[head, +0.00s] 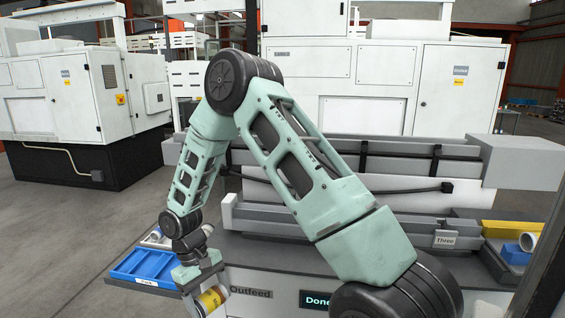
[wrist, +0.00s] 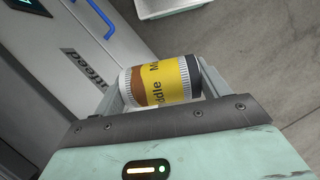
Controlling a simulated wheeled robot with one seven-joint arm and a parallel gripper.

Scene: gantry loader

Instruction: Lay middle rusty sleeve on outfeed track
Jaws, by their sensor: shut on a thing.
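The middle rusty sleeve (wrist: 160,84) is a short cylinder with white ribbed edges, a rust-brown patch and a yellow band lettered "Middle". My gripper (wrist: 160,90) is shut on it, one finger at each end, in the wrist view. In the head view my gripper (head: 207,297) hangs low left of centre, with the sleeve (head: 211,298) partly hidden by the fingers. The dark "Outfeed" label (head: 250,292) is on the cabinet front just right of the gripper. The outfeed track itself I cannot make out clearly; my arm covers much of that area.
A blue tray (head: 143,268) lies left of the gripper. A grey rail carries a "Three" tag (head: 445,239), with a yellow block (head: 505,229) and another sleeve (head: 528,241) at right. A "Done" display (head: 318,300) is on the cabinet. Open floor lies at left.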

